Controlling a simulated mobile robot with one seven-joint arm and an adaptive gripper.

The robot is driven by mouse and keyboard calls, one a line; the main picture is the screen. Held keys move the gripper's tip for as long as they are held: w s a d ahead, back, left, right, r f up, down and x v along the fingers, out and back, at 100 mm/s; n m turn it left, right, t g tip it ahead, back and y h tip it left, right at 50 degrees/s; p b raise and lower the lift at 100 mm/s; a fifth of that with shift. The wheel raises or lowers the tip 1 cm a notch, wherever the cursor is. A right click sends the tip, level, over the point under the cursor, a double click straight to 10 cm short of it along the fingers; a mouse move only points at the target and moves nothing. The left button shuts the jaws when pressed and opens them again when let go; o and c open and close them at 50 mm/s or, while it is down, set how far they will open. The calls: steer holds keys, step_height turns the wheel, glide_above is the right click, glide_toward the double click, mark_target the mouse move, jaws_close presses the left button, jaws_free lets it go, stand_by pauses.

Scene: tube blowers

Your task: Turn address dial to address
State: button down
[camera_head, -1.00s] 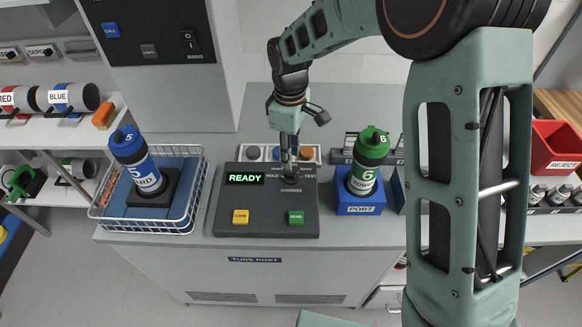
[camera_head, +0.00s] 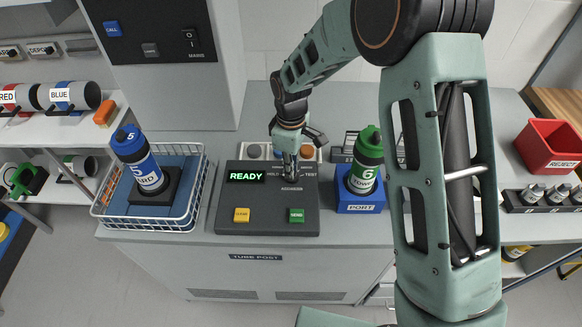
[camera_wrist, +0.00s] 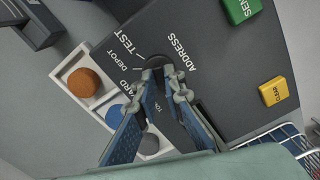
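The address dial (camera_wrist: 156,61) is a dark round knob on the sloped dark console (camera_head: 228,205). In the wrist view its top is at my fingertips, with the printed labels TEST, DEPOT and ADDRESS around it. My gripper (camera_wrist: 161,75) has its two fingertips a small gap apart at the dial's near edge. I cannot tell whether they press on it. In the head view my gripper (camera_head: 291,176) points down over the dial and mostly hides it. The dial's pointer cannot be made out. The console display (camera_head: 245,176) reads READY.
A yellow CLEAR button (camera_head: 241,215) and a green SEND button (camera_head: 296,215) sit on the console front. A blue tube 5 (camera_head: 139,160) stands in the wire basket at left. A green tube 6 (camera_head: 367,160) stands in the blue PORT block (camera_head: 360,204) close at right.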

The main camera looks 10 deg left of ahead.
stand_by(0.4)
steer(key=m+b, duration=0.2)
steer(key=shift+w+f+m, duration=0.1)
steer(key=shift+m, duration=0.3)
steer(key=shift+m+b, duration=1.15)
steer(key=shift+m, duration=0.95)
steer(key=c, duration=2)
jaws_free()
step_height(320, 180, up, 12)
steer(key=shift+r, duration=0.15)
